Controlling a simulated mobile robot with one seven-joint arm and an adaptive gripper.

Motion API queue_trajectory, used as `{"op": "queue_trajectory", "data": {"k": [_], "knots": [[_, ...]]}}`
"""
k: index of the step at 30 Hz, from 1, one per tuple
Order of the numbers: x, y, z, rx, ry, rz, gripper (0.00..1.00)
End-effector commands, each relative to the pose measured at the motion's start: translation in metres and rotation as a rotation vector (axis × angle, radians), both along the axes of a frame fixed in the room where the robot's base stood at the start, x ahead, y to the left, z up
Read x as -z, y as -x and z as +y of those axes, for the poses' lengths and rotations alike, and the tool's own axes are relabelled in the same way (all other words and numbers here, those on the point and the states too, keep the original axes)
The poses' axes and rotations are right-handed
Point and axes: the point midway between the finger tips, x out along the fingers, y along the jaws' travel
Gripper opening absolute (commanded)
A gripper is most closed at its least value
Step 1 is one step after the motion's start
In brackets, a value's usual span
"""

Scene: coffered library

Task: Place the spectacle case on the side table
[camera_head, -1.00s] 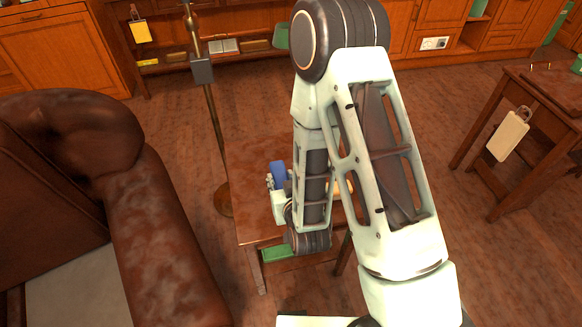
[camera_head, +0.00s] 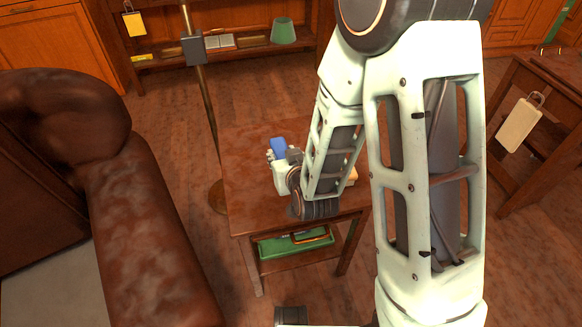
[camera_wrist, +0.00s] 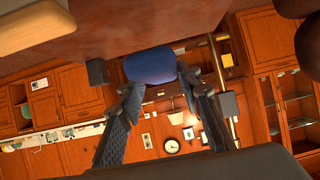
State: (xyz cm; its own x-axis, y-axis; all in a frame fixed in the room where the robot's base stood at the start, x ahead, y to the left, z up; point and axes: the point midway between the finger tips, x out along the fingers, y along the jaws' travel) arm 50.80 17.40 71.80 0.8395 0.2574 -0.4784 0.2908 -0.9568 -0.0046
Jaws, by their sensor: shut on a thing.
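The blue spectacle case (camera_head: 278,147) is at my gripper (camera_head: 277,158) over the side table (camera_head: 247,190), a brown wooden table between the armchair and my arm. In the wrist view the case (camera_wrist: 150,66) sits between the fingertips of my gripper (camera_wrist: 155,82), which is shut on it. The brown table top (camera_wrist: 150,35) fills the upper part of that view, close to the case. I cannot tell whether the case touches the table. My forearm hides part of the table's right side.
A brown leather armchair (camera_head: 150,210) stands left of the table, and a brass lamp pole (camera_head: 206,100) rises behind its left edge. A green tray (camera_head: 297,243) lies on the lower shelf. A tan object (camera_wrist: 32,22) shows at the wrist view's upper left.

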Motion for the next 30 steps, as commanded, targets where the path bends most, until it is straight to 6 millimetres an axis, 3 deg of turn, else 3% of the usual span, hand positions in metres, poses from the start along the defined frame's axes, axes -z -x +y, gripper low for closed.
{"op": "queue_trajectory", "data": {"k": [8, 11, 19, 26, 30], "knots": [[0.010, -0.015, -0.004, 0.002, -0.001, -0.005, 0.07], [0.016, -0.032, -0.008, 0.005, 0.001, 0.000, 0.07], [0.057, -0.068, -0.015, 0.002, 0.001, 0.002, 0.07], [0.069, -0.080, -0.017, 0.002, 0.001, 0.000, 0.07], [0.087, -0.086, -0.018, 0.001, 0.001, 0.003, 0.07]]}}
